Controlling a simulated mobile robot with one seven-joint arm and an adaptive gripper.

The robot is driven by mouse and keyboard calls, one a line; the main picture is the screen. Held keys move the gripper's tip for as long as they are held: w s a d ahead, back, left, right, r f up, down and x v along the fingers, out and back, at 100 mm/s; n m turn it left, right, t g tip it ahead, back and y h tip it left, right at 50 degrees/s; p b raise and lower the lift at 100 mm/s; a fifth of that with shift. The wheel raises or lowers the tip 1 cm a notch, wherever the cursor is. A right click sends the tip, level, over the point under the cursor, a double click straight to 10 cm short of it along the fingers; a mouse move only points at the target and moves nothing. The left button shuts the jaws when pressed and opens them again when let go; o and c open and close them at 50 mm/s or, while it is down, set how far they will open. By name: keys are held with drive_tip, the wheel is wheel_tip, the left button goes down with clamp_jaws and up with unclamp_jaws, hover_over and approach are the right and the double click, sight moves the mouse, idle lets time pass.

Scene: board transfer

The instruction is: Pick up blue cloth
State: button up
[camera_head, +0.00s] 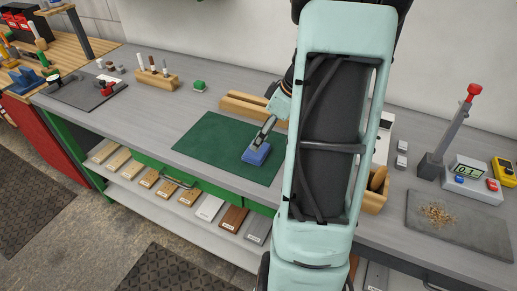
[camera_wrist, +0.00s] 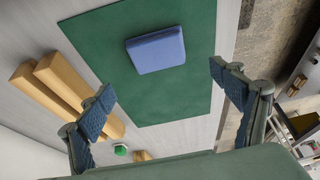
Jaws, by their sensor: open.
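The blue cloth (camera_wrist: 156,50) is a small, folded, thick block lying on the green mat (camera_wrist: 110,35). In the head view the cloth (camera_head: 257,154) lies near the right part of the mat (camera_head: 215,140). My gripper (camera_wrist: 165,100) is open and empty, its two blue padded fingers wide apart, with the cloth between and beyond them in the wrist view. In the head view my gripper (camera_head: 266,133) appears right over the cloth; whether it touches cannot be told. My arm hides part of the bench to the right of the cloth.
Wooden blocks (camera_head: 252,108) lie behind the mat, and a green-topped knob (camera_head: 199,86) stands to the left. A wooden holder (camera_head: 156,80) with pens is farther left.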

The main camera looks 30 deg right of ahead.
drive_tip(key=shift+s+p+x, duration=0.15)
drive_tip(key=shift+p+x, duration=0.15)
drive_tip(key=shift+x, duration=1.6)
drive_tip(key=shift+s+p+x, duration=0.15)
drive_tip(key=shift+p+x, duration=0.15)
drive_tip(key=shift+x, duration=1.55)
drive_tip(key=shift+d+f, duration=0.15)
drive_tip(key=shift+c, duration=0.7)
drive_tip(key=c, duration=1)
